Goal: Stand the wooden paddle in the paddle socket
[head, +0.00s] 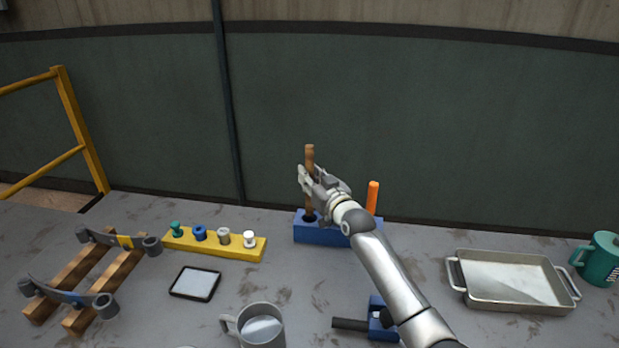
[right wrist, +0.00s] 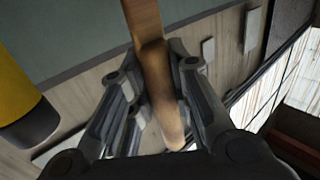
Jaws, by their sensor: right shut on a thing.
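The wooden paddle (head: 309,157) stands upright above the left part of a blue block (head: 315,234). A dark round hole shows in the block's top near the paddle's lower end; I cannot tell whether the paddle's end is inside it. My right gripper (head: 312,180) is shut on the paddle at mid-height. In the right wrist view the paddle (right wrist: 152,62) runs between the two fingers (right wrist: 160,105). An orange handle (head: 373,196) stands in the right part of the same block, partly behind my arm. My left gripper is out of view.
A yellow rack (head: 215,246) with several coloured spools is left of the block. A wooden rack (head: 72,302), a black-framed tablet (head: 195,284) and a grey mug (head: 262,328) are nearer. A metal tray (head: 476,300) and a green mug (head: 601,262) stand right.

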